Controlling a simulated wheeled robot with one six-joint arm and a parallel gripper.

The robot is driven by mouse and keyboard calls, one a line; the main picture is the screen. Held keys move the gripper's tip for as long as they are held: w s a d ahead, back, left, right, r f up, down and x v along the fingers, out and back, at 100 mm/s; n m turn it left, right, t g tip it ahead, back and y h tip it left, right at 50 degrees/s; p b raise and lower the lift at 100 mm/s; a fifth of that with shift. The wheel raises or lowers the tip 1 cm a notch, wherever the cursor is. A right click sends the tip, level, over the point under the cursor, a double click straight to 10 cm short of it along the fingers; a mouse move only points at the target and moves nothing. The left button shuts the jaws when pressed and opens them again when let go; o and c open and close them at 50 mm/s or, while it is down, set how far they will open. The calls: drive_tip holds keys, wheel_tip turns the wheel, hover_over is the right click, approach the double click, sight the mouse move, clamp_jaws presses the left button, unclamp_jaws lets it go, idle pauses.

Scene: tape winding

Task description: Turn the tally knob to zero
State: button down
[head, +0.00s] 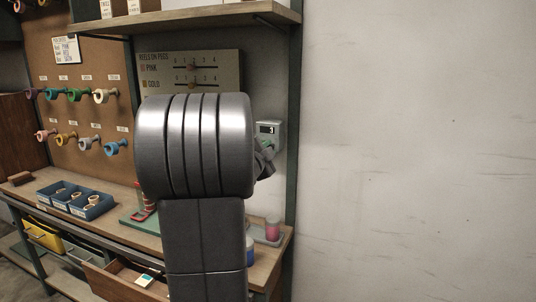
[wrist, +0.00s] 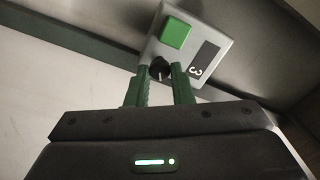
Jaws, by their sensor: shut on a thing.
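The tally box (head: 276,127) is a small pale grey unit on the wall behind the bench, just right of my arm in the head view. In the wrist view the tally box (wrist: 212,75) shows a green square button (wrist: 175,32), a black display (wrist: 203,59) that appears to read 3, and a black tally knob (wrist: 160,66) with a pale mark. My gripper (wrist: 160,74) has its green fingers shut on the knob, one on each side. In the head view my arm hides most of my gripper and the knob.
A shelf (head: 185,20) runs above the box, and a green post (head: 293,110) stands to its right. A pegboard (head: 85,110) with several tape reels is at left. The workbench (head: 110,222) holds blue trays (head: 97,211). Below, a drawer (head: 112,284) stands open.

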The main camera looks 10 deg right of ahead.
drive_tip(key=m+b, duration=0.2)
drive_tip(key=m, duration=0.3)
drive_tip(key=shift+f+m, duration=0.15)
drive_tip(key=shift+m, duration=0.15)
idle(0.5)
drive_tip(key=c, duration=1.3)
unclamp_jaws()
drive_tip(key=v, duration=1.3)
drive_tip(key=shift+s+a, duration=0.25)
drive_tip(key=shift+s, duration=0.1)
drive_tip(key=shift+w+d, duration=0.1)
